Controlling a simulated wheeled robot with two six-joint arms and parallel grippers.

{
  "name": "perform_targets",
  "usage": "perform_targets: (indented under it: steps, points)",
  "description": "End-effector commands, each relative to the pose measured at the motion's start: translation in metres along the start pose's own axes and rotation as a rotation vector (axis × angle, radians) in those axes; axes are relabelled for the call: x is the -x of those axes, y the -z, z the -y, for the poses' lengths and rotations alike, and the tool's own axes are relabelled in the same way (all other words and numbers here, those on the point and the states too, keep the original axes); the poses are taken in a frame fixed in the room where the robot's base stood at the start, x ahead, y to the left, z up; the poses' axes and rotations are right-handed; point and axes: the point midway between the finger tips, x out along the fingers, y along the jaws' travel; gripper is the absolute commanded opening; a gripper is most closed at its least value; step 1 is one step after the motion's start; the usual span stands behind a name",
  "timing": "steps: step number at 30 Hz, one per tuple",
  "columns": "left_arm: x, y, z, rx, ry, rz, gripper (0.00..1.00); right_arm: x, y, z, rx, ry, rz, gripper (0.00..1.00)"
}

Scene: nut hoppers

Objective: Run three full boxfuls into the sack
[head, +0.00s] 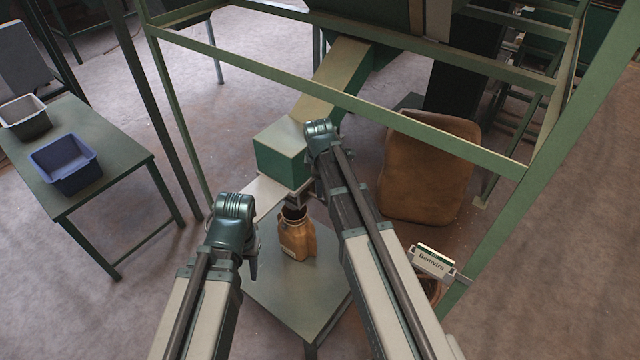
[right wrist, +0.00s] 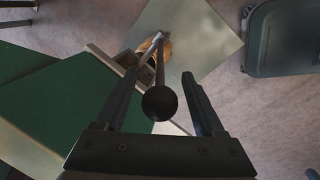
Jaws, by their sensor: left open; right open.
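A small tan sack (head: 297,240) stands upright with its dark mouth open on a low grey table, under the outlet of a green box (head: 283,152) at the foot of a sloping chute (head: 333,75). Its top shows partly in the right wrist view (right wrist: 166,48). My right gripper (right wrist: 160,74) is open; a lever with a round black knob (right wrist: 160,103) shows between its fingers, and I cannot tell whether they touch it. In the head view its fingers are mostly hidden. My left gripper (head: 252,268) is open and empty, left of the sack. The box's contents are hidden.
A pale plate (head: 258,197) juts from the green box. Green frame bars (head: 330,95) cross before the chute. A side table at left holds a blue bin (head: 64,163) and a grey bin (head: 23,116). A large brown sack (head: 428,170) and a lettered sign (head: 432,262) are at right.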

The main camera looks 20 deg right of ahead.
Motion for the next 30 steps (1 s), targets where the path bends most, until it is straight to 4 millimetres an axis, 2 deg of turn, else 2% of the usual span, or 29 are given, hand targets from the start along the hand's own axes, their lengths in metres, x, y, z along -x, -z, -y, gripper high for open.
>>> perform_targets:
  steps: [1, 2, 12, 30]
  points:
    - [0.0002, 0.0, 0.0, 0.0, 0.0, 0.0, 0.45, 0.0002, -0.0001, 0.0, 0.0, 0.0, 0.0, 0.67]
    - [0.0002, 0.0, 0.0, 0.0, 0.0, 0.0, 0.45, 0.0002, -0.0001, 0.0, 0.0, 0.0, 0.0, 0.62]
    - [0.0001, 0.0, 0.0, 0.0, 0.0, 0.0, 0.45, 0.0001, -0.0001, 0.0001, 0.0, 0.0, 0.0, 0.01]
    - [0.0001, 0.0, 0.0, 0.0, 0.0, 0.0, 0.45, 0.0001, -0.0001, 0.0001, 0.0, 0.0, 0.0, 0.0]
